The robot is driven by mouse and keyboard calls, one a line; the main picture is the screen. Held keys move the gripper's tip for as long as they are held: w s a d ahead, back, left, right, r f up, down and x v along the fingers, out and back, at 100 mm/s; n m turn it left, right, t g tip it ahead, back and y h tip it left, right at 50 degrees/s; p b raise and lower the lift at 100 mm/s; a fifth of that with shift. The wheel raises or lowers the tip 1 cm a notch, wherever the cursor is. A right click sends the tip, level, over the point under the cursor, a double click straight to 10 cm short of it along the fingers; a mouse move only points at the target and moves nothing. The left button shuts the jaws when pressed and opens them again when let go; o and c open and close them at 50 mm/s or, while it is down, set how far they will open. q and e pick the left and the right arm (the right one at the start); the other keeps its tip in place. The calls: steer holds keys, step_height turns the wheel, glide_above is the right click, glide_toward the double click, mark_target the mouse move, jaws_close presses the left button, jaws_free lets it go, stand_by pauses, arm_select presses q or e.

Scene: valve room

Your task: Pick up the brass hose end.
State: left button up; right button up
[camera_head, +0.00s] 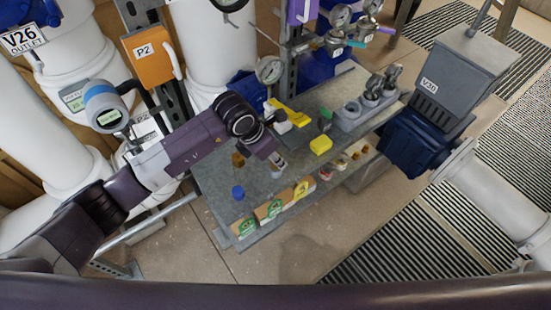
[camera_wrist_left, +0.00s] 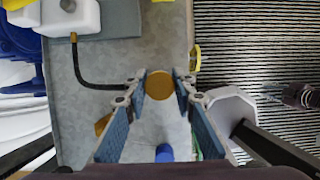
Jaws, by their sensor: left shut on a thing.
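My left gripper (camera_head: 275,168) is over the near part of the grey metal bench. In the left wrist view its two blue-padded fingers (camera_wrist_left: 160,92) are shut on the brass hose end (camera_wrist_left: 159,85), which looks like a round brass disc between the tips. A black hose (camera_wrist_left: 85,75) runs from a white container (camera_wrist_left: 72,14) to the left finger, where the finger hides its end. In the head view the gripper hides most of the hose end. I cannot tell how far it is above the bench. My right gripper is not in view.
The bench (camera_head: 215,180) also holds a blue cap (camera_head: 238,192), a small brass-coloured piece (camera_head: 238,160), a yellow block (camera_head: 320,145) and a grey holder (camera_head: 348,122). Pipes stand left, and a dark blue valve unit (camera_head: 415,140) stands right. Labelled bins (camera_head: 270,210) sit below the front edge.

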arm_select(q)
step_height(320, 180, up, 19)
steer(key=b, duration=0.5)
steer(key=shift+r+b, duration=0.15)
steer(key=shift+b, duration=0.15)
steer(key=o, duration=0.3)
steer(key=shift+c, duration=1.2)
steer(key=s+a+f+b, duration=0.25)
steer(key=a+f, duration=0.45)
steer(key=f, duration=0.5)
steer(key=shift+w+a+f+b, duration=0.4)
steer(key=shift+w+a, duration=0.3)
steer(key=shift+w, duration=0.3)
steer(key=shift+w+a+f+b, duration=0.35)
steer(key=shift+w+a+f, duration=0.15)
steer(key=shift+w+a, duration=0.4)
steer(key=shift+w+a+f+b, duration=0.35)
steer(key=shift+w+a+f, duration=0.15)
steer(key=shift+w, duration=0.6)
steer(key=shift+f+b, duration=1.05)
steer(key=shift+f, duration=0.1)
